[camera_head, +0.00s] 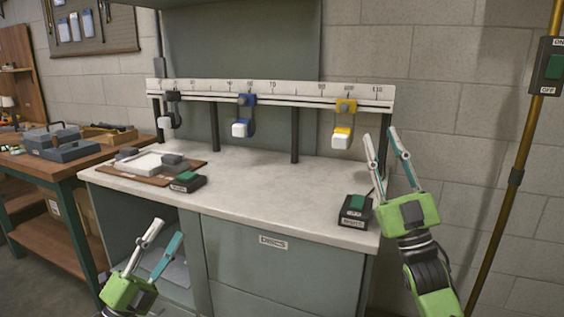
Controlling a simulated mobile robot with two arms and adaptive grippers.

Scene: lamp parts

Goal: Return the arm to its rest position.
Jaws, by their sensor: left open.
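My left gripper (166,229) is at the lower left, in front of the cabinet's open compartment and below the worktop. Its two fingers are apart with nothing between them. My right gripper (380,135) is raised at the right end of the workbench, fingers pointing up. Its fingers are apart and I see nothing held. It overlaps the right edge of the worktop (270,190) in the picture; I cannot tell how far it is from the bench or wall. A small switch box (355,210) sits beside it on the worktop corner.
A scale rail (290,93) carries black (172,97), blue (246,102) and yellow (345,107) clamps. A brown board (190,164) and second switch box (188,182) are at left. A pole (512,190) with an ON/OFF switch (552,67) stands at right. The middle worktop is clear.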

